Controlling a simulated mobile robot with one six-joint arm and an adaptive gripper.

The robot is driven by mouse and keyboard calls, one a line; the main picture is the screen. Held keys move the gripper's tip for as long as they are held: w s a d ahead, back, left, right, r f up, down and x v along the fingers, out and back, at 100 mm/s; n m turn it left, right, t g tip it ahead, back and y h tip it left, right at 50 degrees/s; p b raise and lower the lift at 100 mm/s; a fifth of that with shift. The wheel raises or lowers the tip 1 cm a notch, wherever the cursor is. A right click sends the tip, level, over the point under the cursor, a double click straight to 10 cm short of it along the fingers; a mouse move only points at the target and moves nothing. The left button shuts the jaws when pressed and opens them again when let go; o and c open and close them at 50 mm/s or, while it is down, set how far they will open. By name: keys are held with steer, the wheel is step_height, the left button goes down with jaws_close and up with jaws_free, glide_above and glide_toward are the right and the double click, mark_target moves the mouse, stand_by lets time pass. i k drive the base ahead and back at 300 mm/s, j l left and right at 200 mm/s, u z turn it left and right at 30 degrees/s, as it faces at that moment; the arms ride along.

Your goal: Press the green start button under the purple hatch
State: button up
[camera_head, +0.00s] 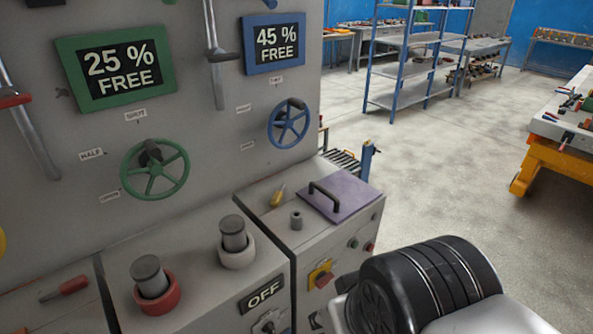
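The purple hatch (350,196) lies flat and closed on top of the grey cabinet at the right end of the panel. It has a black bar handle (324,196) near its left side. What is beneath the hatch is hidden. On the cabinet front below it are a small dark greenish button (352,243) and a red button (369,247). I cannot tell whether the greenish one is the start button. My gripper is not in view; only a black and grey part of my arm shows at the lower right.
A small grey cylinder (296,220) and a yellow-handled tool (278,196) stand or lie left of the hatch. A yellow-red switch (320,274) and an OFF sign (264,293) are on the fronts. Green (155,169) and blue (288,123) handwheels protrude behind. Floor to the right is open.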

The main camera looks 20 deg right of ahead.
mark_target(355, 243)
steer(key=z, duration=0.7)
